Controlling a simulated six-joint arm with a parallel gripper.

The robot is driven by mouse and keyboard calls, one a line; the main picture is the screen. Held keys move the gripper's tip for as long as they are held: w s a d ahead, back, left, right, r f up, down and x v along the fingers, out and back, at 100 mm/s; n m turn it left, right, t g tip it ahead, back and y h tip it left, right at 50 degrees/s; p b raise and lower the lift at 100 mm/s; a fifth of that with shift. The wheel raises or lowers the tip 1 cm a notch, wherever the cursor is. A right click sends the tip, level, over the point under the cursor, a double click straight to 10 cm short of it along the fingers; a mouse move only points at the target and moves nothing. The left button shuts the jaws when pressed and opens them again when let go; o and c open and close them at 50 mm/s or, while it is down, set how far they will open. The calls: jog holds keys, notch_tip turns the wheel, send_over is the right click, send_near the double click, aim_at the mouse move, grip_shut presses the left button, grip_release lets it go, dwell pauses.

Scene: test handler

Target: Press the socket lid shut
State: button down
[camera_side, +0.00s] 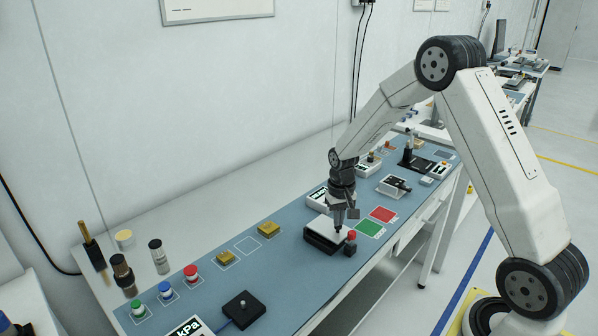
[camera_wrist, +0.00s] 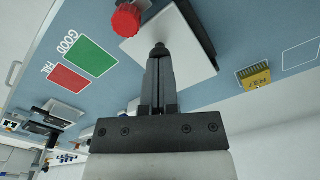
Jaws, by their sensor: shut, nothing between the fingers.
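The socket is a dark block (camera_side: 322,246) on the blue mat, with a pale flat lid (camera_side: 321,229) over it. The lid also shows in the wrist view (camera_wrist: 187,67), with a dark part of the socket (camera_wrist: 200,28) beside it. I cannot tell whether the lid is fully down. My gripper (camera_side: 338,228) points down over the lid, fingers shut and empty. In the wrist view, the fingertips (camera_wrist: 160,50) are over the lid, touching it or very near. The fingers hide a strip of it.
A red-topped dark post (camera_side: 351,241) stands close beside the socket; its red cap (camera_wrist: 126,19) shows in the wrist view. Green (camera_side: 370,229) and red (camera_side: 383,214) pads lie to the right. Yellow blocks (camera_side: 268,229) and a black box (camera_side: 243,308) lie left.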

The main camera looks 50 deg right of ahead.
jog(key=shift+r, duration=2.95)
jog(key=s+a+r+n+t, duration=0.1)
jog(key=s+a+n, duration=0.5)
jog(key=s+a, duration=0.8)
jog(key=shift+s+r+t, duration=0.15)
jog(key=shift+s+t, duration=0.05)
jog(key=shift+t, duration=0.6)
